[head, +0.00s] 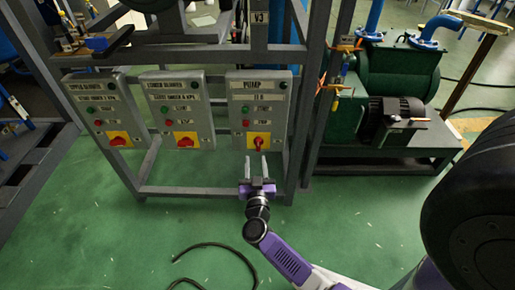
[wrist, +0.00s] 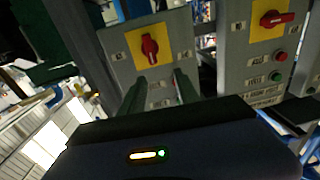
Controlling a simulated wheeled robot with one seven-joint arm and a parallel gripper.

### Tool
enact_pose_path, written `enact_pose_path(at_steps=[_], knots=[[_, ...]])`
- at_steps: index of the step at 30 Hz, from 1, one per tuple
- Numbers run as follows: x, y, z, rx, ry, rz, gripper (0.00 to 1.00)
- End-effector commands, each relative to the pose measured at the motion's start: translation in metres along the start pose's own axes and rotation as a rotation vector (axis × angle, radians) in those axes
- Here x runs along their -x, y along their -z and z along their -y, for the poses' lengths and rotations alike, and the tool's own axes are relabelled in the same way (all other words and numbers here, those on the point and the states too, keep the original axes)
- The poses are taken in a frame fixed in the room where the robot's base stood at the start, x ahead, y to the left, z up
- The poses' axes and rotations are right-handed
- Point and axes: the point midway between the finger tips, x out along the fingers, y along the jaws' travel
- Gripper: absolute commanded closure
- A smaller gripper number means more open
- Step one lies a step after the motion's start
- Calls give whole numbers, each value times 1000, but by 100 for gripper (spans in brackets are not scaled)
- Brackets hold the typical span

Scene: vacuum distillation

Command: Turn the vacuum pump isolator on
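The pump isolator (head: 259,144) is a red rotary handle on a yellow plate, low on the grey box labelled PUMP (head: 258,100). Its handle stands about upright. In the wrist view, the handle (wrist: 150,49) shows beyond my fingers, also about upright. My gripper (head: 258,166) is in front of and just below the handle in the head view. Its two fingers are spread apart with nothing between them; they also show in the wrist view (wrist: 163,88). The fingers look apart from the handle; the exact gap is hard to tell.
Two similar boxes, the middle one (head: 180,110) and the left one (head: 106,110), have red handles turned more sideways. A grey metal frame (head: 215,191) surrounds the boxes. A green pump with a motor (head: 395,115) stands right. A dark hose (head: 215,245) lies on the open green floor.

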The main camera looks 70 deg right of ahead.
Motion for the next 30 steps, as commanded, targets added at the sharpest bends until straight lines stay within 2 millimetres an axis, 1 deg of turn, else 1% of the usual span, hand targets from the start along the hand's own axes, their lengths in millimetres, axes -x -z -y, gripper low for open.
enact_pose_path(at_steps=[1,4,8,18,21,24,30], knots=[[-10,-4,-2,2,-23,5,62],[-20,-8,-6,7,-52,13,62],[-33,-9,-8,9,-59,16,62],[-82,-10,-10,8,-58,14,62],[-92,-10,-11,9,-58,15,62],[-97,-9,-11,9,-56,16,62],[-99,-9,-11,9,-55,16,62]])
